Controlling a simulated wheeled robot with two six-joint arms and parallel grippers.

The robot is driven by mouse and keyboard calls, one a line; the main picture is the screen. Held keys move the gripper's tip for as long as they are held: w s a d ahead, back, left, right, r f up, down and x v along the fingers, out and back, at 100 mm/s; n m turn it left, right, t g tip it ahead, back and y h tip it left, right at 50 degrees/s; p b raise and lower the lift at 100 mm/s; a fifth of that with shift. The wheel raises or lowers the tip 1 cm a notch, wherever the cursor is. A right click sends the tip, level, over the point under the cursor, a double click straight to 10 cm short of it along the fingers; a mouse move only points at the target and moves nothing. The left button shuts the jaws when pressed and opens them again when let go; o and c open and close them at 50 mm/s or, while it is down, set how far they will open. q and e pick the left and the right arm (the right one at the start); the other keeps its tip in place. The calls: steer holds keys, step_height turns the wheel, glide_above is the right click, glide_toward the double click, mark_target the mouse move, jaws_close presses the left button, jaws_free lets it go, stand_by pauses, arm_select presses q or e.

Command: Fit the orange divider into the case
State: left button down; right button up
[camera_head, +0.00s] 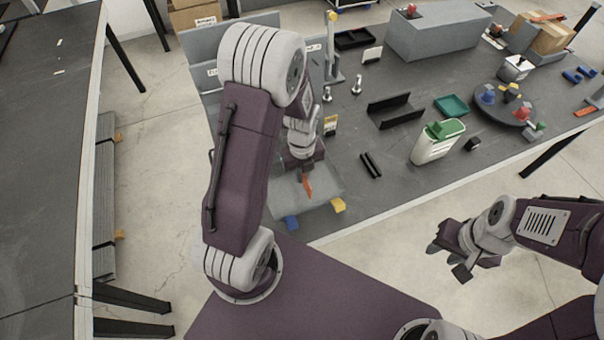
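The orange divider (308,188) is a small thin piece, standing roughly upright just below my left gripper (306,176). The gripper appears shut on its upper end; the fingertips are small and partly hidden by my own arm. Beneath it is a light grey case (325,194) at the table's front edge, with a blue piece (291,223) and a yellow piece (338,205) at its near side. Whether the divider touches the case I cannot tell. My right gripper (450,262) is empty and open over the floor, off the table's front edge.
A black channel-shaped tray (396,111), a white bin with a green top (436,143) and small black bars (371,165) stand right of the case. A round dark turntable (503,104) holds coloured pieces. The dark table (400,190) is clear near its front edge.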

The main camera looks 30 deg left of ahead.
mark_target(302, 192)
arm_select(q)
steer(key=shift+f+b, duration=2.6)
steer(key=shift+f, duration=1.1)
steer(key=c, duration=1.5)
jaws_free()
steer(key=shift+c, duration=0.2)
step_height(302, 192, up, 9)
steer(key=shift+f+p, duration=0.1)
steer(key=shift+p, duration=0.6)
steer(key=shift+r, duration=0.2)
